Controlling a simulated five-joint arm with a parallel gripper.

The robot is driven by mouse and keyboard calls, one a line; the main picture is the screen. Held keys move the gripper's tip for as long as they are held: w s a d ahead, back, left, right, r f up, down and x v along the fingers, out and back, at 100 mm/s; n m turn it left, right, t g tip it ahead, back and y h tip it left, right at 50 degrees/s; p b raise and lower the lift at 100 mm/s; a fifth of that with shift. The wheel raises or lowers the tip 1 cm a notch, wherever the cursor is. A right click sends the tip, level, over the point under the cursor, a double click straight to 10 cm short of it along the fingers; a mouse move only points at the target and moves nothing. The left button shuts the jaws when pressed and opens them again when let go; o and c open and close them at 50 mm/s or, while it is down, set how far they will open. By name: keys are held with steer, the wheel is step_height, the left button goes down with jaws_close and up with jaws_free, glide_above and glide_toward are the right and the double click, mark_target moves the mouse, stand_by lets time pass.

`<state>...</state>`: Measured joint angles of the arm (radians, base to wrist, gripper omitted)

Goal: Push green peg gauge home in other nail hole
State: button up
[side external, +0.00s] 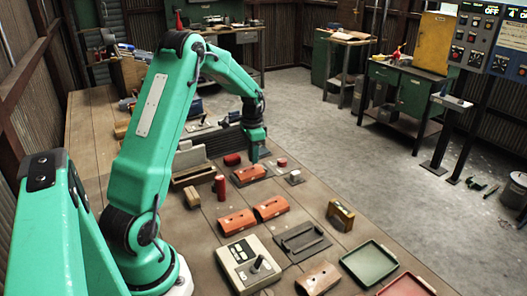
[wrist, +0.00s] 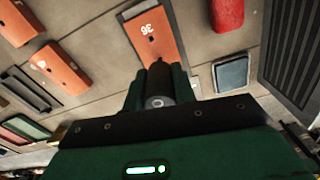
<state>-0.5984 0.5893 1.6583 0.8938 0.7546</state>
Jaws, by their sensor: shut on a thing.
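My gripper (side external: 257,152) is shut, low above the orange block (side external: 250,173) near the middle of the bench. In the wrist view, my gripper's green fingers (wrist: 160,88) close on a dark cylinder with a grey ringed end, likely the green peg gauge (wrist: 158,101); its green colour does not show clearly. The orange block, marked 36 (wrist: 150,32), lies just beyond the fingers with small holes in its top. The lower end of the peg is hidden, so I cannot tell whether it is in a hole.
Two orange blocks (side external: 237,222) lie closer to the camera. A red cylinder (side external: 220,187) stands left of the gripper. A small grey square pad (wrist: 232,73) and a red piece (wrist: 228,14) lie beside the block in the wrist view. A control box (side external: 248,264) sits in front.

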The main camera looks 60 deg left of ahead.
steer(key=shift+f, duration=1.6)
stand_by(1.3)
steer(key=o, duration=0.8)
steer(key=shift+c, duration=0.2)
steer(key=o, duration=0.6)
steer(key=shift+c, duration=0.2)
steer(key=shift+r, duration=0.1)
steer(key=shift+r, duration=2.9)
